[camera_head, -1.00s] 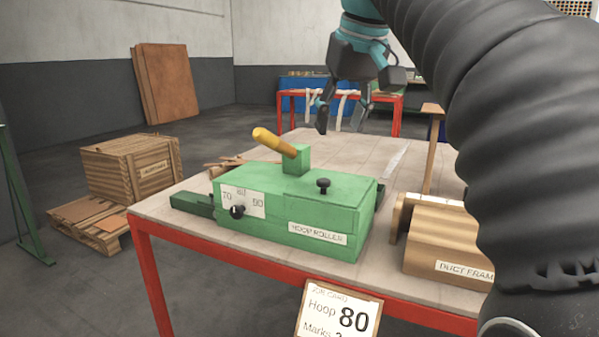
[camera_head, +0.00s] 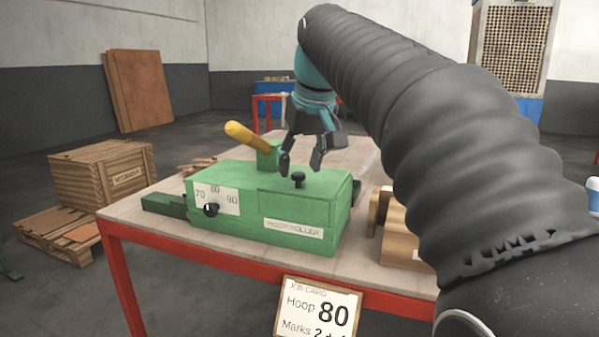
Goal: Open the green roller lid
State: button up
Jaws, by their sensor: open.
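The green hoop roller (camera_head: 240,215) stands on the table. Its green lid (camera_head: 325,186) is the right part of its top and lies flat, shut on the body. A black knob (camera_head: 298,180) sticks up from the lid. My gripper (camera_head: 300,167) is open and empty, pointing down close to the knob. Its fingers are just above and around or behind the knob; I cannot tell which, or whether they touch it.
A yellow-handled lever (camera_head: 250,139) rises from the roller, left of my gripper. A dial knob (camera_head: 211,209) is on the front, with a job card (camera_head: 318,309) below. A wooden duct frame (camera_head: 400,240) is at right, partly hidden by my arm. The table (camera_head: 150,214) is clear behind the roller.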

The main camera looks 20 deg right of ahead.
jog(key=shift+x, duration=0.75)
grip_shut()
jog(key=shift+s+r, duration=0.1)
jog(key=shift+r, duration=0.1)
